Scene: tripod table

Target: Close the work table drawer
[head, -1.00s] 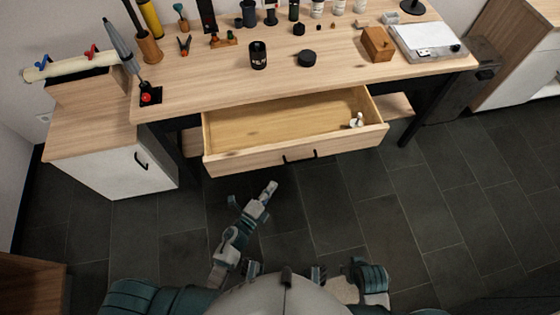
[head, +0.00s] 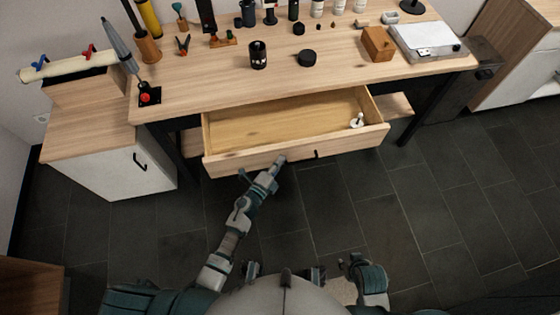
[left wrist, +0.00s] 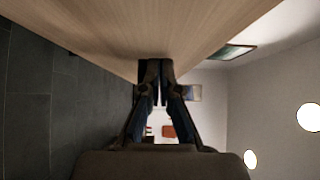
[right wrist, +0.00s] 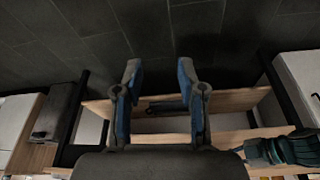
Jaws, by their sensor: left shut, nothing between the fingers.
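The work table (head: 210,85) has its drawer (head: 270,122) pulled out, with a small white object (head: 356,121) inside at the right. The drawer's black handle (head: 316,154) is partly hidden behind my left gripper (head: 280,161). That gripper is shut and empty, its tips at the drawer front left of the front's middle; I cannot tell whether they touch. In the left wrist view its closed fingers (left wrist: 155,64) reach a pale wood surface (left wrist: 130,30). My right gripper (right wrist: 160,75) is open and empty, and well back from the drawer front (right wrist: 245,98).
A white cabinet (head: 105,172) with a wooden top stands left of the table. The dark tiled floor (head: 430,200) is clear to the right.

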